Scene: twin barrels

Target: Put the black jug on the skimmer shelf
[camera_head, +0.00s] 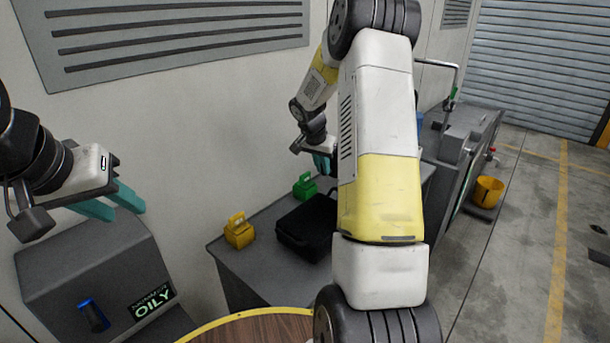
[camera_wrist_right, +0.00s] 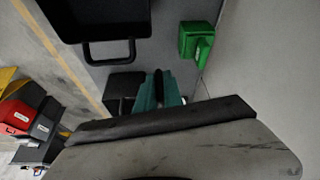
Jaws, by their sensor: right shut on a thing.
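My right gripper (camera_head: 322,162) is over the far part of the grey bench, partly hidden behind my own arm in the head view. In the right wrist view its teal fingers (camera_wrist_right: 158,92) are shut on a thin dark part, apparently the handle of the black jug (camera_wrist_right: 122,88). The jug's dark body shows just left of the fingers; in the head view it is hidden. Whether it touches the bench cannot be told. My left gripper (camera_head: 113,203) is open and empty, above the grey box labelled OILY. I cannot tell which surface is the skimmer shelf.
The grey bench (camera_head: 237,268) holds a yellow jug (camera_head: 239,232), a green jug (camera_head: 304,187) and a black tray (camera_head: 308,228). The green jug (camera_wrist_right: 197,40) is near my right fingers. A round wooden table (camera_head: 255,328) is in front. A yellow bucket (camera_head: 488,191) stands at right.

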